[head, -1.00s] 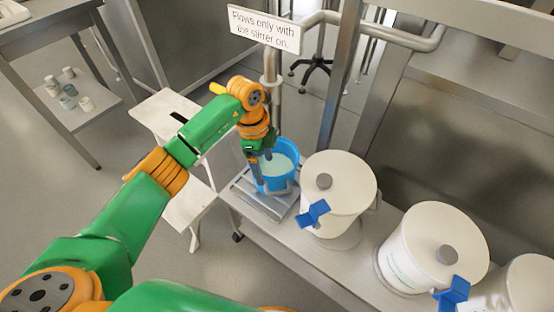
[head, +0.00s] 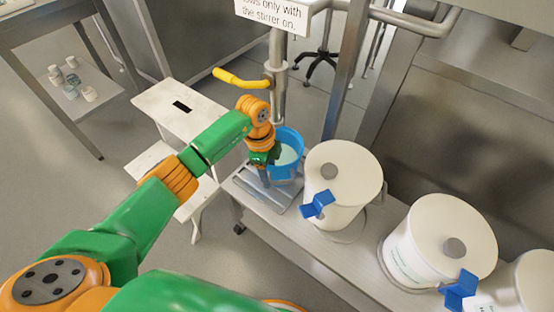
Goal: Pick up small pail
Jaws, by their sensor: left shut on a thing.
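The small pail (head: 292,140) is blue and holds pale cream-coloured filling. It is in the middle of the head view, over a metal plate (head: 286,199) on the bench, below the metal spout pipe. My left gripper (head: 264,172) is at the pail's left side, pointing down, and is shut on it. The wrist hides part of the pail's near left side and most of the fingers. I cannot tell whether the pail's base touches the plate. My right gripper is not in view.
White lidded drums (head: 342,184) with blue taps stand on the bench to the right. A yellow-handled valve (head: 243,79) is on the pipe behind the pail. A white step stool (head: 181,109) stands left of the bench. A side table with small jars is at upper left.

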